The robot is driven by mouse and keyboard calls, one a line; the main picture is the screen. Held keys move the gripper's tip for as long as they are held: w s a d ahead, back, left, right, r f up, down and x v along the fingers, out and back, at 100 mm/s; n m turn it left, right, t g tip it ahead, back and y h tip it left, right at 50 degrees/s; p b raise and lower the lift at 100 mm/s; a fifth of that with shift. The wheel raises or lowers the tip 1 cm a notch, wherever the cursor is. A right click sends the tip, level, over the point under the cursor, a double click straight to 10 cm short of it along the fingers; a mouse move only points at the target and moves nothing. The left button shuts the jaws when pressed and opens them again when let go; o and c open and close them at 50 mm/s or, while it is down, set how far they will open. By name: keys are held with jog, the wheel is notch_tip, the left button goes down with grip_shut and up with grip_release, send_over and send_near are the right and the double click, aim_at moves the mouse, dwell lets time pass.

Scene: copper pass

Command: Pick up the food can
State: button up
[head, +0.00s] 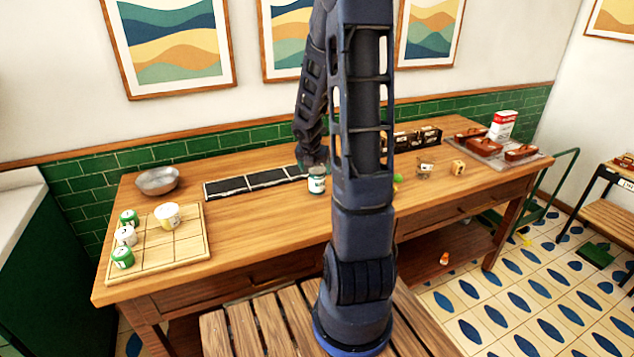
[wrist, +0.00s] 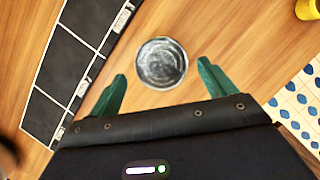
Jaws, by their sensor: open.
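A food can (head: 317,184) with a dark green and white label stands upright near the middle of the wooden table. In the wrist view the can's round silvery top (wrist: 162,58) lies just beyond my fingers, centred between them. My gripper (wrist: 161,76) is open, with one green finger to each side of the can's line, and nothing is held. In the head view my gripper (head: 313,163) is at the can's upper end, partly hidden by my own arm. I cannot tell the exact height gap between the fingertips and the can.
A black sectioned tray (head: 255,186) lies left of the can. A wooden grid board (head: 187,246) with several cans is at the table's left, by a metal bowl (head: 157,181). A small wooden block (head: 458,168) sits to the right. Bare table surrounds the can's front.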

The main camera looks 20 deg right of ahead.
jog(key=shift+x, duration=3.35)
jog(key=shift+s, duration=0.15)
jog(key=c, duration=1.4)
jog(key=shift+d, duration=0.1)
